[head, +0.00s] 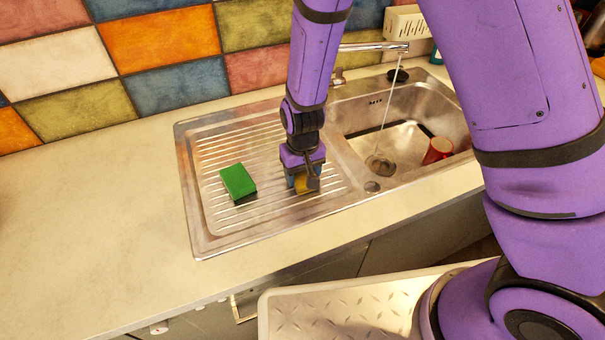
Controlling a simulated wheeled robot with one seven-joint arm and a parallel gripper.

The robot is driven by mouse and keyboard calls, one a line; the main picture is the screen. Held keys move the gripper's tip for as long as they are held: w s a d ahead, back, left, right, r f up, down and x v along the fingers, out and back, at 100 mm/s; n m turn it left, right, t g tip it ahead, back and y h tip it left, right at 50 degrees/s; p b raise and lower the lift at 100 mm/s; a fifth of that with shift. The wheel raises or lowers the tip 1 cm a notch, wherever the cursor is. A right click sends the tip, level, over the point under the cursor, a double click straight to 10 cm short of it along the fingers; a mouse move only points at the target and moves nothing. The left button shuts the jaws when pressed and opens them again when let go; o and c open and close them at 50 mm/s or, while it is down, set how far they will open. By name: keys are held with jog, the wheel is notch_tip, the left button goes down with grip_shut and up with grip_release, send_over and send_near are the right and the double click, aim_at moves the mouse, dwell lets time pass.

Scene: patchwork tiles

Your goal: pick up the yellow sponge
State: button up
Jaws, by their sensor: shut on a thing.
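The yellow sponge (301,187) is on the ribbed metal drainboard (222,218), left of the sink bowl. My gripper (307,184) points down over it and is shut on it. The fingers hide much of the sponge, so I cannot tell whether it touches the drainboard or is slightly raised. A green sponge (237,181) with a dark underside lies on the drainboard to the left, apart from my gripper.
The sink bowl (415,108) on the right holds a red cup (437,150). Water runs from the faucet (375,47) into it. A cream rack (407,22) stands behind. The counter at left (90,220) is clear. Tiled wall (160,45) bounds the back.

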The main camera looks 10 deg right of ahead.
notch_tip(320, 180, up, 10)
jog(key=shift+f, duration=0.1)
dwell(0.4)
